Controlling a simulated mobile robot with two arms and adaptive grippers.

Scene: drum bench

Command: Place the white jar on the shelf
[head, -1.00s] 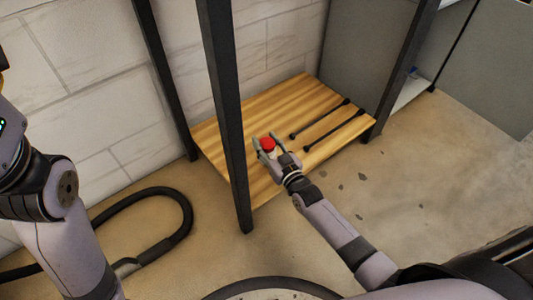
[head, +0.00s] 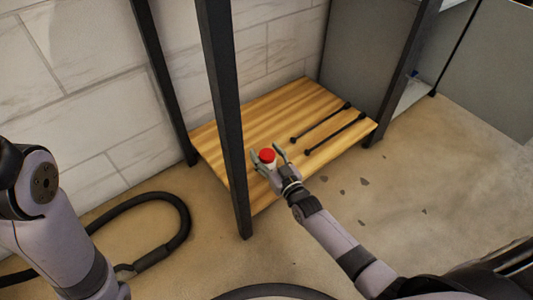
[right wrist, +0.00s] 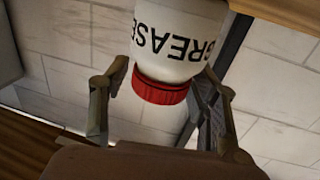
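In the right wrist view the jar (right wrist: 180,45) shows upside down, with dark "GREASE" lettering. In the right wrist view a small gap shows at the left finger; contact at the right finger is hard to judge. My left arm shows at the left of the head view, but its gripper is out of view.
Two dark rods (head: 328,128) lie on the shelf to the right of the jar. A dark upright post (head: 226,120) stands close to the left of my right gripper. A black hose (head: 175,215) lies on the floor at the left. The back of the shelf is clear.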

